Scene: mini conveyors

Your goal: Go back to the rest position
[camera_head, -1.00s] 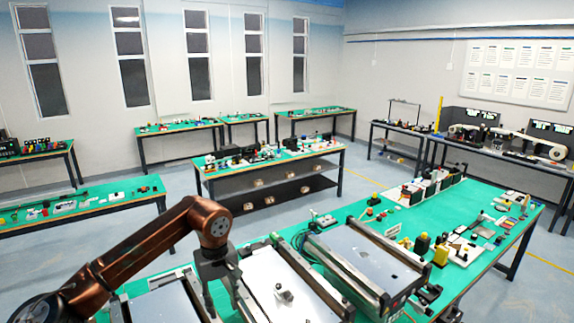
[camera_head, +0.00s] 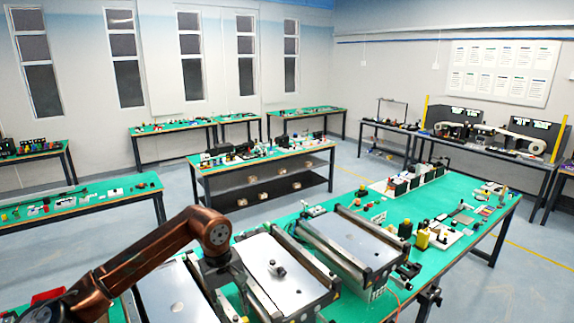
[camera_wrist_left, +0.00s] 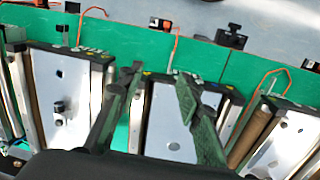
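My left arm comes in from the lower left in the head view, with its gripper (camera_head: 226,288) pointing down near the gap between the left conveyor (camera_head: 172,300) and the middle conveyor (camera_head: 290,262). In the left wrist view the two fingers of this gripper (camera_wrist_left: 158,82) are spread apart with nothing between them. A conveyor plate (camera_wrist_left: 168,125) shows below and between them. Its height above the conveyors is hard to tell. My right gripper is not in view.
A small dark knob-like part (camera_head: 277,268) lies on the middle conveyor. A third conveyor (camera_head: 352,240) stands to its right. The green table (camera_head: 455,212) holds several small parts further right. Other tables stand behind, with free grey floor (camera_head: 345,190) between.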

